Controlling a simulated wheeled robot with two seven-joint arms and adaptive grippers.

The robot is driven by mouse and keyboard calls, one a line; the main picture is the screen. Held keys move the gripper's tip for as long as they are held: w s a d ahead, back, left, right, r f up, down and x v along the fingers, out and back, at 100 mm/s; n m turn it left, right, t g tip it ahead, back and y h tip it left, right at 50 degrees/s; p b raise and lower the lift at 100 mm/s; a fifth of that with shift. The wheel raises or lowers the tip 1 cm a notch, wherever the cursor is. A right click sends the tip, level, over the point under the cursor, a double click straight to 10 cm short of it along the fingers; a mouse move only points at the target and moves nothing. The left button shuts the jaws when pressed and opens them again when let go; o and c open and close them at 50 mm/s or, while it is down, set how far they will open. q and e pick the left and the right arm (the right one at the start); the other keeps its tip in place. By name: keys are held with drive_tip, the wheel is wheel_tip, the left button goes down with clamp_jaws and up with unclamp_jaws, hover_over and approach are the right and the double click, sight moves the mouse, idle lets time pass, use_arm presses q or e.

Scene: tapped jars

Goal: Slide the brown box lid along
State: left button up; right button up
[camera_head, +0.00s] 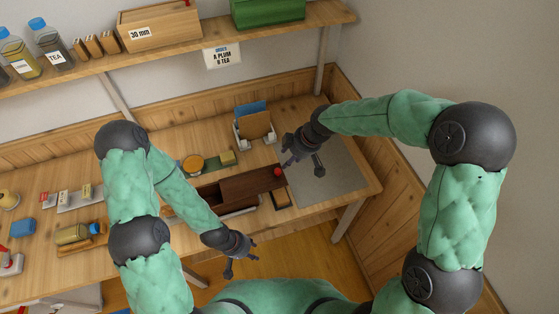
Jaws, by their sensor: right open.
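The brown box (238,212) stands on the wooden table near its front edge. Its dark brown lid (250,184) sticks out to the right, and a dark opening shows at the box's left. A red knob (277,172) sits near the lid's right end. My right gripper (287,161) is open just above and right of the knob; I cannot tell whether it touches it. My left gripper (241,268) is open and empty, in front of the box and beyond the table's front edge. My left forearm hides part of the box's left side.
A grey panel (333,174) lies right of the lid, with a small dark object (319,170) on it. A holder with blue and tan boards (254,124) stands behind. An orange-lidded round jar (193,163) and a yellow block (228,157) are behind the box.

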sight(278, 171)
drive_tip(key=x, duration=0.5)
drive_tip(key=b+x, duration=0.1)
drive_tip(key=x, duration=0.4)
drive_tip(key=shift+s+f, duration=0.1)
drive_tip(key=shift+s, duration=0.1)
clamp_jaws()
